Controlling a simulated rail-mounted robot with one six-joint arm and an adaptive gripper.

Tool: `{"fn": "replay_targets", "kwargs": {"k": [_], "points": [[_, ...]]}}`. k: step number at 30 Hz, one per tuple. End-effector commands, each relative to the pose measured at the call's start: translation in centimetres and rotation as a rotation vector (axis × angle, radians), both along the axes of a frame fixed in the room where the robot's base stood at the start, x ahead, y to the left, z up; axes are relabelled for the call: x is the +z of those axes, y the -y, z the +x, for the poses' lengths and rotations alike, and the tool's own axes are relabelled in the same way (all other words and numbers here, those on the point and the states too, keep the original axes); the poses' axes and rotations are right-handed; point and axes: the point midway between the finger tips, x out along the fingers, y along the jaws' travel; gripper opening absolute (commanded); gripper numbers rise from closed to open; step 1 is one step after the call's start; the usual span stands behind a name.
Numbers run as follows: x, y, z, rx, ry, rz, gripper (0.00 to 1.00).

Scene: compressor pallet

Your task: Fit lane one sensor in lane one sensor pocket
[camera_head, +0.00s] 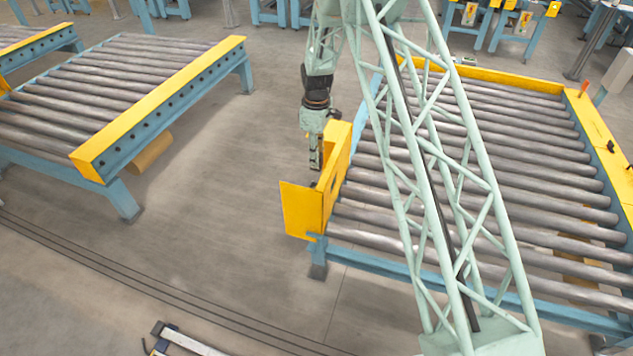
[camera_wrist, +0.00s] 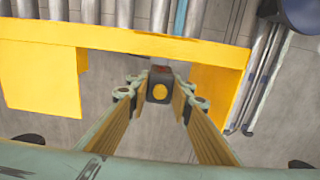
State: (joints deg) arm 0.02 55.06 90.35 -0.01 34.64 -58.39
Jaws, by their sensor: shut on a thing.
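The lane one sensor, as far as I can tell, is a small dark block (camera_wrist: 159,86) with a round yellow face and a red mark on top. My gripper (camera_wrist: 156,92) is shut on it, with the block between the fingertips in the wrist view. In the head view my gripper (camera_head: 315,165) points down beside the yellow guard plates (camera_head: 300,209) at the near left corner of the right roller conveyor. In the wrist view the block appears by the yellow guard's edge (camera_wrist: 120,38); I cannot tell whether they touch. I cannot make out the sensor pocket.
The right roller conveyor (camera_head: 390,212) has yellow side rails and lies beside my gripper. Another roller conveyor (camera_head: 110,85) stands at left, with open floor (camera_head: 215,190) between them. My pale green lattice structure hides part of the right conveyor.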

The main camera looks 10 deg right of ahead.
Motion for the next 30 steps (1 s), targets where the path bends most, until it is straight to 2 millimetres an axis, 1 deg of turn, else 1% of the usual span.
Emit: {"fn": "replay_targets", "kwargs": {"k": [1,9,15,20,30], "points": [[-1.0,0.0,0.0,0.000,-0.001,0.001,0.08],[-5.4,0.0,0.0,0.000,0.000,0.000,0.08],[-7.8,0.0,0.0,0.000,0.000,0.000,0.08],[-8.4,0.0,0.1,0.000,0.001,0.000,0.08],[-8.5,0.0,0.0,0.000,0.001,0.000,0.08]]}}
